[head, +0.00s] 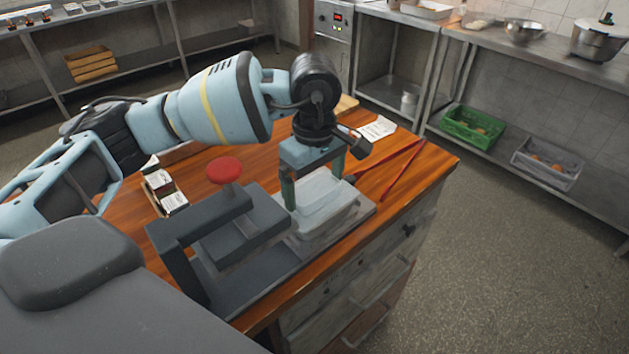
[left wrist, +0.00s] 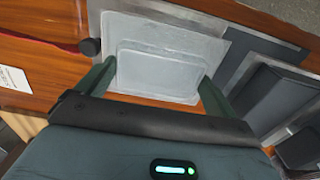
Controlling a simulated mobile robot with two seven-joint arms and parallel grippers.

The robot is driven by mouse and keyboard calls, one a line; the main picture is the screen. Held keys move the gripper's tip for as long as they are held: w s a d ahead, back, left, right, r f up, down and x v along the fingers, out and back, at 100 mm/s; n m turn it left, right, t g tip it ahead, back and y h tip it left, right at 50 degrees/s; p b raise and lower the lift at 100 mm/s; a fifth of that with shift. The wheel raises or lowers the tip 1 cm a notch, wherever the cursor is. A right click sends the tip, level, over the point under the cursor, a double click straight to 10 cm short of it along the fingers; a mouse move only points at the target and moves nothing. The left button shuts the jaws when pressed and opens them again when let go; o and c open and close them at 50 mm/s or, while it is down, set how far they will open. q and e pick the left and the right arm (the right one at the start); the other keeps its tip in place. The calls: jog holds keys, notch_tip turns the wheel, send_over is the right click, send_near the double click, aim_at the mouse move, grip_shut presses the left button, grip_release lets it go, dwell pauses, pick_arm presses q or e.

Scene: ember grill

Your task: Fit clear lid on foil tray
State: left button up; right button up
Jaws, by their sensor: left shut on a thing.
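My left gripper (head: 314,186) points down over the right end of the grey press, its fingers closed on the two sides of the clear lid (head: 322,193). The lid is a pale, see-through shallow box; in the left wrist view it lies (left wrist: 158,72) between the two green fingertips (left wrist: 158,82). The foil tray (head: 328,226) shows as a pale silvery rim directly under the lid, on the metal plate. Whether the lid rests on the tray or hangs just above it, I cannot tell. My right gripper is out of view.
The dark grey press (head: 240,237) with a red knob (head: 224,170) stands left of the tray. Red sticks (head: 400,170) and a paper sheet (head: 378,128) lie behind, on the wooden counter (head: 425,165). Small packets (head: 165,191) lie at the left.

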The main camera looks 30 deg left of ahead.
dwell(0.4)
pick_arm(q)
jog(key=o, duration=0.6)
jog(key=shift+r, duration=0.1)
notch_tip(320, 180, up, 8)
jog(key=shift+f, duration=0.15)
dwell(0.6)
